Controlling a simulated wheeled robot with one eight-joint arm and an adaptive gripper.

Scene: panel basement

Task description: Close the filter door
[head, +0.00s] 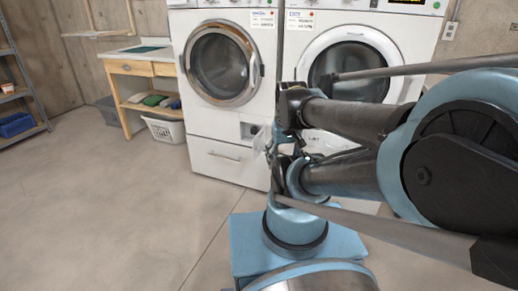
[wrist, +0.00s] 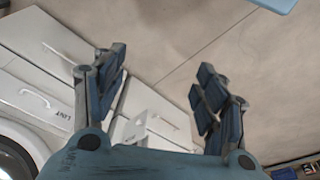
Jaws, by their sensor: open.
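The filter door (head: 262,138) looks like a small pale flap standing out from the lower right front of the left washer (head: 205,120). A grey recess (head: 248,130) with a dark patch is just left of it. In the wrist view, a pale panel (wrist: 130,130), probably this door, shows between the finger bases, partly hidden by my gripper. My gripper (wrist: 157,82) is open, its two blue fingers apart with nothing between the tips. In the head view it is close to the door, largely hidden by my arm; I cannot tell whether they touch.
The right machine (head: 345,60) stands beside the washer; its LINT flap (wrist: 40,98) shows in the wrist view. A drawer handle (head: 225,156) is low on the washer. A wooden table (head: 140,68) and white basket (head: 165,129) stand left. The floor in front is clear.

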